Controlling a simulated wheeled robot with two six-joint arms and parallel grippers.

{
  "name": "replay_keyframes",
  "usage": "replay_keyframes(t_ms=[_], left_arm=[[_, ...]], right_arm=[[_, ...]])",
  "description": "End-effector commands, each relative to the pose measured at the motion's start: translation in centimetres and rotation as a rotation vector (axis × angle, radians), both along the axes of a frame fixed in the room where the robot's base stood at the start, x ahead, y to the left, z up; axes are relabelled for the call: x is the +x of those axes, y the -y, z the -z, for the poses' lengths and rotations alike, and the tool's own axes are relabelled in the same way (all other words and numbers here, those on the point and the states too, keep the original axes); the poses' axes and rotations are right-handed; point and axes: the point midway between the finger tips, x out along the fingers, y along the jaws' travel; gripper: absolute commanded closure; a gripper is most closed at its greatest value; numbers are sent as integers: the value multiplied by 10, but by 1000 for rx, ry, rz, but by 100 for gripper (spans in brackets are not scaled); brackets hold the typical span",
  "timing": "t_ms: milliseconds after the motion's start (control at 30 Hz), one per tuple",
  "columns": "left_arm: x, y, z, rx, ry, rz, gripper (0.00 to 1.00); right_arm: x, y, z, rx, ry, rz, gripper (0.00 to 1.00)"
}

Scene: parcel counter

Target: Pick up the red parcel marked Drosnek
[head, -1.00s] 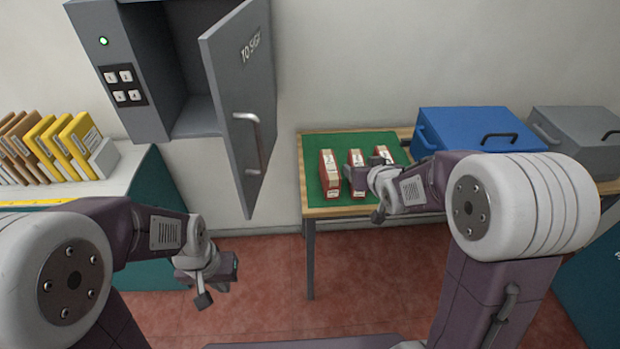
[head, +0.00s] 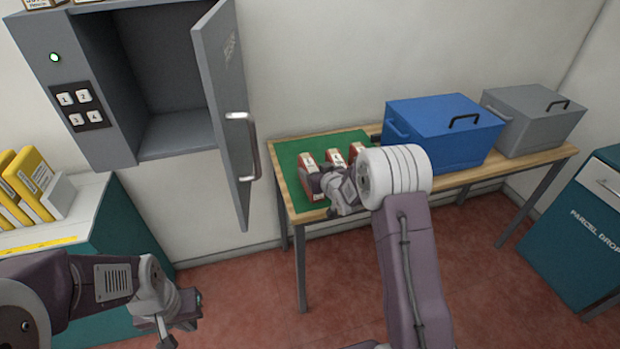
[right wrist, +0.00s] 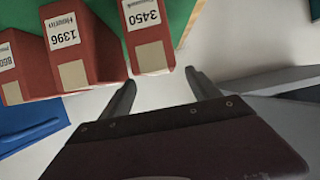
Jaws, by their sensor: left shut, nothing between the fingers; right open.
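Three red parcels stand in a row on the green mat: left parcel (head: 307,184), middle parcel (head: 335,160) and right parcel (head: 355,150), partly hidden by my right arm. In the right wrist view their order is reversed: the parcel numbered 3450 (right wrist: 147,52), the one numbered 1396 (right wrist: 88,45) and one partly cut off (right wrist: 10,80). The names under the numbers are too small to read surely. My right gripper (right wrist: 165,92) is open and empty, its fingertips close to the near end of parcel 3450. My left gripper (head: 182,318) is shut and empty, low at left.
The green mat (head: 290,150) lies on a wooden table with a blue lidded box (head: 440,135) and a grey box (head: 535,120). An open grey locker door (head: 228,110) hangs left of the table. Yellow parcels (head: 30,180) stand on the left counter. A parcel drop (head: 590,230) stands right.

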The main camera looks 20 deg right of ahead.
Motion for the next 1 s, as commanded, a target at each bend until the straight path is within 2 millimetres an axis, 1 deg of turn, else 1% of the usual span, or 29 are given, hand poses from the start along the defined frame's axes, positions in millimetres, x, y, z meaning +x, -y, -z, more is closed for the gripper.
replay_keyframes(t_ms=[67,200,300,400,567,600,667,700,767,800,833,867,1000], left_arm=[[0,0,0,0,0,0,100],[0,0,-3,0,0,0,100],[0,0,-3,0,0,0,100],[0,0,-3,0,0,0,100],[0,0,-3,0,0,0,100],[0,0,-3,0,0,0,100],[0,0,-2,0,0,0,100],[0,0,-3,0,0,0,100],[0,0,-3,0,0,0,100],[0,0,-3,0,0,0,100],[0,0,-3,0,0,0,100],[0,0,-3,0,0,0,100],[0,0,-3,0,0,0,100]], right_arm=[[4,-1,2,0,1,0,29],[27,-5,16,1,-1,-2,29],[40,-6,20,0,1,-1,29],[46,-6,23,1,1,0,29],[46,-6,23,0,1,0,29],[46,-6,23,0,1,0,32],[46,-6,23,0,1,0,49],[46,-6,23,0,1,0,60],[46,-6,23,0,1,0,76],[46,-6,23,0,1,0,88],[46,-6,23,0,1,0,96],[46,-6,23,0,1,0,100],[46,-6,22,0,3,0,100]])
